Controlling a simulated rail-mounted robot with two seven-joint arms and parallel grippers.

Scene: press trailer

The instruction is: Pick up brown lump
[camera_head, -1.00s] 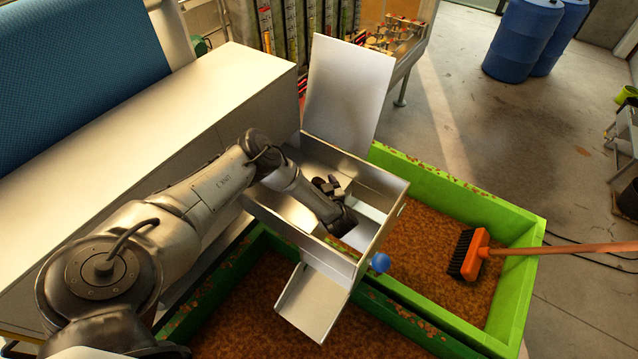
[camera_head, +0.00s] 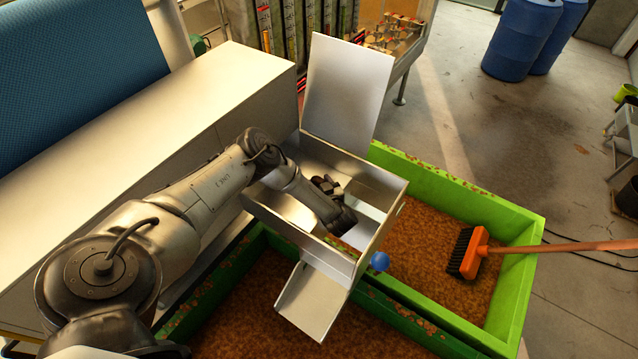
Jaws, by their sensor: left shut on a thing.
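My left arm reaches in from the left, and its gripper (camera_head: 342,222) is down inside an open metal box (camera_head: 268,213). The gripper's dark body shows, but its fingertips are low in the box and hard to make out. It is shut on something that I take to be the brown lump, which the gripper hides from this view. Some dark and pale pieces (camera_head: 326,186) show beside the gripper in the box. My right gripper is not in view.
The box has a raised lid (camera_head: 347,88), a lowered front chute (camera_head: 313,301) and a blue knob (camera_head: 380,262). Green bins (camera_head: 524,290) of brown material lie below and to the right. An orange brush (camera_head: 469,253) rests in the right bin. Blue barrels (camera_head: 522,38) stand behind.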

